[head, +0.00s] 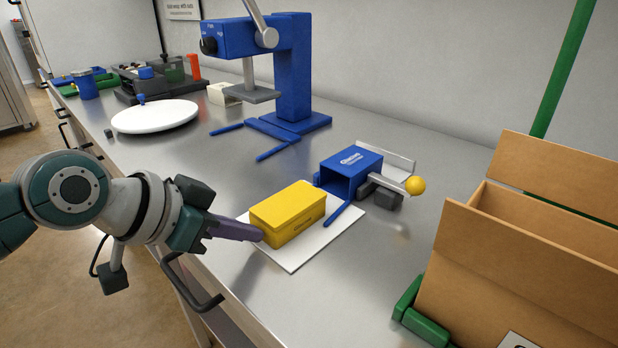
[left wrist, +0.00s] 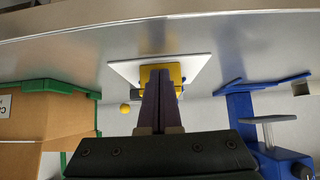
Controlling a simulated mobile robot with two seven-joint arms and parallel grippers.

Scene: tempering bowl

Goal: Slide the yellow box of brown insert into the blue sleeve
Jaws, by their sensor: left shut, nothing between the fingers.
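The yellow box (head: 290,212) lies on a white board (head: 302,257) on the steel bench. Its far right end faces the open mouth of the blue sleeve (head: 351,172). The brown insert is not visible. My right gripper is not in view.
A lever with a yellow ball (head: 415,186) sticks out right of the sleeve. A cardboard box (head: 525,260) in a green frame stands at the right. A blue press (head: 290,75) stands behind, and a white round plate (head: 155,116) lies at the left.

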